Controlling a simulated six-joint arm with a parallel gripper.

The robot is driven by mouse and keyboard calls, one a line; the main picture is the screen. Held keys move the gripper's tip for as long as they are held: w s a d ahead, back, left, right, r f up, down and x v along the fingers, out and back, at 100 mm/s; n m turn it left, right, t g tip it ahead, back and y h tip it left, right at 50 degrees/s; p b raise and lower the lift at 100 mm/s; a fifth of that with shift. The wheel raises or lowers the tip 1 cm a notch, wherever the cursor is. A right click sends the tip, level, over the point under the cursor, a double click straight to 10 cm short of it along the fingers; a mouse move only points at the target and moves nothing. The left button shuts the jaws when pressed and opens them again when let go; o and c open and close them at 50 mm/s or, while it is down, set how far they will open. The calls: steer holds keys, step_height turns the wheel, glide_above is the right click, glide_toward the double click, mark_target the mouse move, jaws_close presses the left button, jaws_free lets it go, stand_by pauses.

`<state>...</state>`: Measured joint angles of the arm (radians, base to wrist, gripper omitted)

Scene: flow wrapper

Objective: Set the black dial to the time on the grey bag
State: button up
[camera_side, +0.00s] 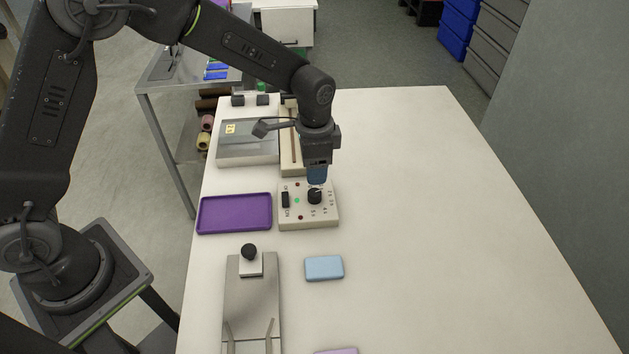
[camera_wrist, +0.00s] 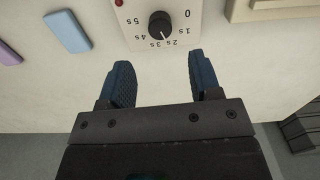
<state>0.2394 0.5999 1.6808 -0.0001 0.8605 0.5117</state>
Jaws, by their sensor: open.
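The black dial (camera_side: 315,196) sits on a cream control panel (camera_side: 322,222). In the wrist view the dial (camera_wrist: 160,24) has marks from 0 to 5s around it, and its pale pointer line appears to aim near 2s. My gripper (camera_side: 317,178) is just above the far side of the panel, pointing down. In the wrist view its two blue fingers (camera_wrist: 161,66) are apart and empty, with the dial ahead of them, not between them.
The panel also has a black switch (camera_side: 285,199) and small lamps. In front are a metal plate with a black knob (camera_side: 249,251) and a light blue block (camera_side: 324,268). The table's right is clear.

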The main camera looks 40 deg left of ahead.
steer(key=shift+r, duration=2.8)
steer(key=s+a+r+n+t, duration=0.1)
steer(key=s+a+r+n, duration=0.1)
steer(key=s+a+r, duration=0.4)
steer(key=s+a+r+n+t, duration=0.2)
steer(key=s+r+n, duration=0.1)
steer(key=s, duration=0.6)
steer(key=s+a+r+n+t, duration=0.2)
steer(key=s+a+r+n, duration=0.1)
steer(key=s, duration=0.5)
steer(key=shift+s+r+n+t, duration=0.3)
steer(key=shift+s+r, duration=0.05)
